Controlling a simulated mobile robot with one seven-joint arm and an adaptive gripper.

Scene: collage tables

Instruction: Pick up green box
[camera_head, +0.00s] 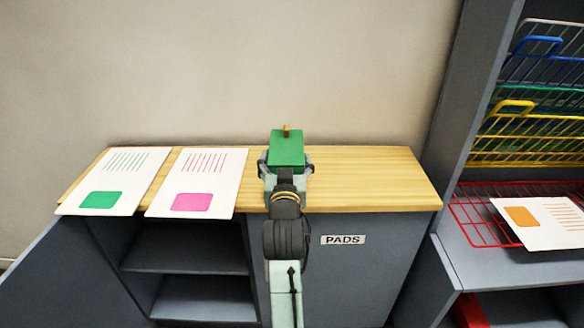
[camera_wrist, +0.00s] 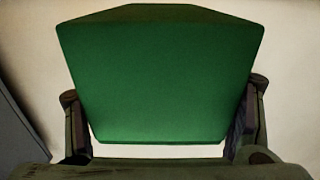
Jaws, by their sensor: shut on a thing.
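The green box (camera_head: 287,148) is at the end of my arm, over the wooden cabinet top, with a small tan knob on its upper side. It fills much of the wrist view (camera_wrist: 160,75), sitting between my two fingers. My gripper (camera_head: 286,165) is shut on the box, with one finger at each side. In the wrist view a pale wall shows around and below the box. The head view does not make clear how far the box is above the cabinet top.
Two printed sheets, one with a green patch (camera_head: 120,178) and one with a pink patch (camera_head: 198,180), lie on the wooden top (camera_head: 370,180) to the left. Its right part is clear. A shelf with wire trays (camera_head: 530,135) and an orange-patched sheet (camera_head: 545,222) stands at right.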

